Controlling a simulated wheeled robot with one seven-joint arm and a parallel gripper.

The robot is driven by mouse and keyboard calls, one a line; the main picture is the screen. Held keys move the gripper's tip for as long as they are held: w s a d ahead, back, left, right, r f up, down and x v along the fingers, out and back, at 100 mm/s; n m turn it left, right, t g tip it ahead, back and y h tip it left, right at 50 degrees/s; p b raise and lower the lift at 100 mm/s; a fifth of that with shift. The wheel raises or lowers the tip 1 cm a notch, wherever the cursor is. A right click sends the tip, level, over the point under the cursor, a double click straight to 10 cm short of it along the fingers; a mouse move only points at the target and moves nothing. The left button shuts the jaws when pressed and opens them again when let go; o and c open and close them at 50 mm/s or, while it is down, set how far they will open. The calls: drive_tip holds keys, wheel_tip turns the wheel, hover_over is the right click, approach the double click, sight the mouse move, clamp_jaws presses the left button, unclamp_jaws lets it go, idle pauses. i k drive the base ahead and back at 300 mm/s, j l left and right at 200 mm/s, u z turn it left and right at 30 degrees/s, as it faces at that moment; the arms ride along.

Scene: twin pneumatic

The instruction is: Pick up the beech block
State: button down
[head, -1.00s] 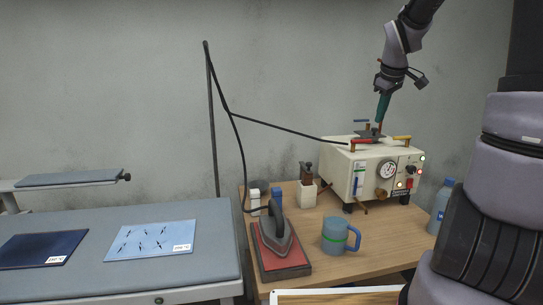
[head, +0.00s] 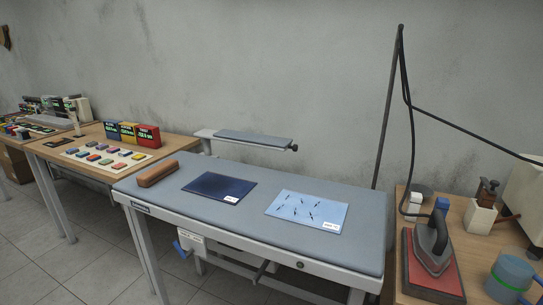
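A brown wooden block with rounded ends, which looks like the beech block (head: 157,174), lies on the left end of the grey padded ironing table (head: 330,250). It lies at a slant near the table's left edge, with nothing on it. My gripper is outside the head view now, so its state does not show.
A dark blue cloth (head: 218,187) and a light blue cloth (head: 307,211) lie on the padded table right of the block. A small padded arm (head: 253,139) stands behind. An iron (head: 431,246) rests on a red pad at right. The left table (head: 68,159) holds coloured boxes. Open floor lies in front.

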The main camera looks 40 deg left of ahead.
sight(147, 179)
drive_tip(key=u, duration=2.3)
drive_tip(key=i+j+z, duration=0.1)
drive_tip(key=i+j, duration=0.2)
drive_tip(key=i+j+z, duration=0.1)
drive_tip(key=i+j, duration=0.2)
drive_tip(key=i+j+z, duration=0.1)
drive_tip(key=i+j, duration=0.15)
drive_tip(key=i+j+z, duration=0.1)
drive_tip(key=i+j, duration=0.15)
drive_tip(key=j, duration=0.25)
drive_tip(key=i+j+z, duration=0.1)
drive_tip(key=i+j, duration=0.15)
drive_tip(key=i+j+z, duration=0.1)
drive_tip(key=j, duration=0.4)
drive_tip(key=i+j+z, duration=0.1)
drive_tip(key=i+j, duration=0.25)
drive_tip(key=i+j+z, duration=0.1)
drive_tip(key=j, duration=0.45)
drive_tip(key=i, duration=0.1)
